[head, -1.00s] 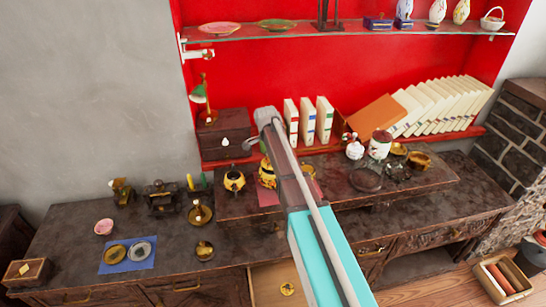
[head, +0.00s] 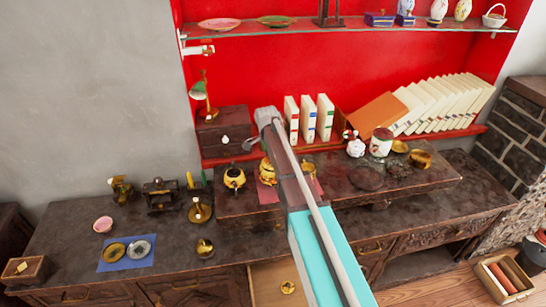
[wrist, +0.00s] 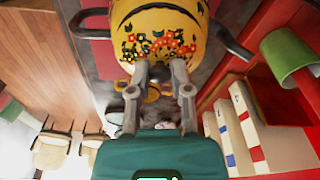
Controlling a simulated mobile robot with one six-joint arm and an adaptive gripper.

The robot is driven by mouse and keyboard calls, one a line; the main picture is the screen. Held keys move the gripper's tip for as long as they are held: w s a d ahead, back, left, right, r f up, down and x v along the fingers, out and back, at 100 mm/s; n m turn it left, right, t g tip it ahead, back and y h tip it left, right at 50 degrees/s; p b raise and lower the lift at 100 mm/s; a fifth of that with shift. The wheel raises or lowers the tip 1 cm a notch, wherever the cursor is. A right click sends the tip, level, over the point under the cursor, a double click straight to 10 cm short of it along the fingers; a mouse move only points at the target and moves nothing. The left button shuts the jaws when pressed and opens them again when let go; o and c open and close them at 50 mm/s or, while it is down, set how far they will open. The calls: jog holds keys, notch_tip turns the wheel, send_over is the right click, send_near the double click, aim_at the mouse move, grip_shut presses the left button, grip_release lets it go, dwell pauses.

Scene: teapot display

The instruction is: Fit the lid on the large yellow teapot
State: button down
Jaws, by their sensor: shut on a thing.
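The large yellow teapot (head: 267,171) stands on a red mat at the back of the counter, partly hidden behind my arm in the head view. In the wrist view its yellow flowered body (wrist: 165,20) fills the top, with dark curved parts at both sides. My gripper (wrist: 160,73) is shut on a small dark piece, seemingly the lid's knob, close against the flowered yellow surface. The lid's outline is hard to separate from the pot, and I cannot tell whether it is seated.
A smaller yellow teapot (head: 234,177) stands just left of the large one. White binders (head: 308,118) stand behind on a red ledge. A white jar (head: 381,142) and brass pieces (head: 420,159) are to the right. An open drawer (head: 268,280) is below.

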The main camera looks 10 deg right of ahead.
jog(key=shift+f, duration=0.25)
jog(key=shift+c, duration=2.4)
grip_release()
jog(key=shift+r, duration=0.1)
